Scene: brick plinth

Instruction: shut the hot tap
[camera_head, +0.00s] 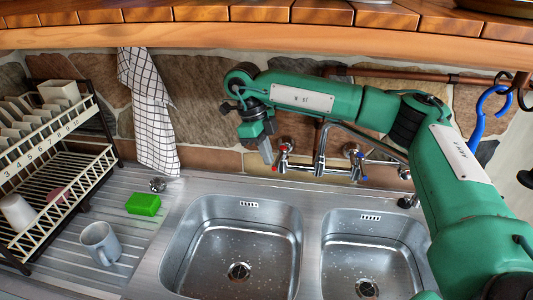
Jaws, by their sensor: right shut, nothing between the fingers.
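The tap set (320,160) is a chrome mixer on the stone wall behind the sink. Its left handle (284,152), with red marks, appears to be the hot tap. Its right handle (356,153) shows a blue mark. My right arm reaches in from the right over the taps. My right gripper (267,154) is shut and empty, pointing down just left of the hot tap handle. It is close to the handle, but I cannot tell whether they touch. Whether water runs is not clear. My left gripper is not in view.
A double steel sink (240,240) lies below the taps. A green sponge (143,204) and a mug (100,243) stand on the drainer at left, beside a dish rack (60,190). A checked towel (150,110) hangs on the wall. A wooden shelf (200,36) runs above my arm.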

